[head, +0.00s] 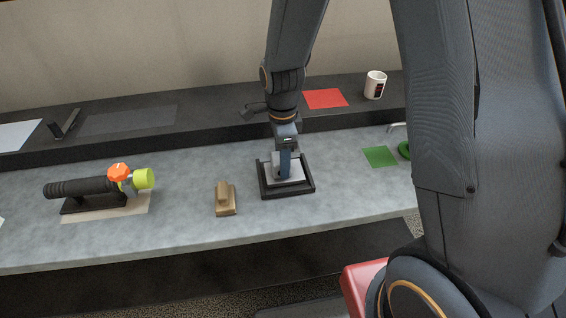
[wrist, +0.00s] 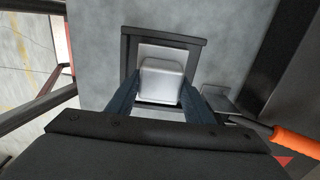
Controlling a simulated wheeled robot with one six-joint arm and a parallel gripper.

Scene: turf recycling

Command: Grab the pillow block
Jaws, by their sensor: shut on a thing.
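The pillow block, a light grey metal block with a raised rounded-square top (wrist: 162,80), sits inside a black square tray (wrist: 128,45). In the head view the pillow block (head: 295,174) is partly hidden by my gripper, and the tray (head: 290,193) lies on the grey counter. My gripper (head: 284,165) points down over the tray. In the wrist view its two blue fingers (wrist: 160,98) are shut on the raised part from either side. The block appears to be still within the tray; any gap beneath it is hidden.
A tan wooden block (head: 225,200) lies just left of the tray. An orange-handled tool (wrist: 292,141) shows in the wrist view. A white mug (head: 375,86) and red sheet (head: 325,98) are on the back ledge.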

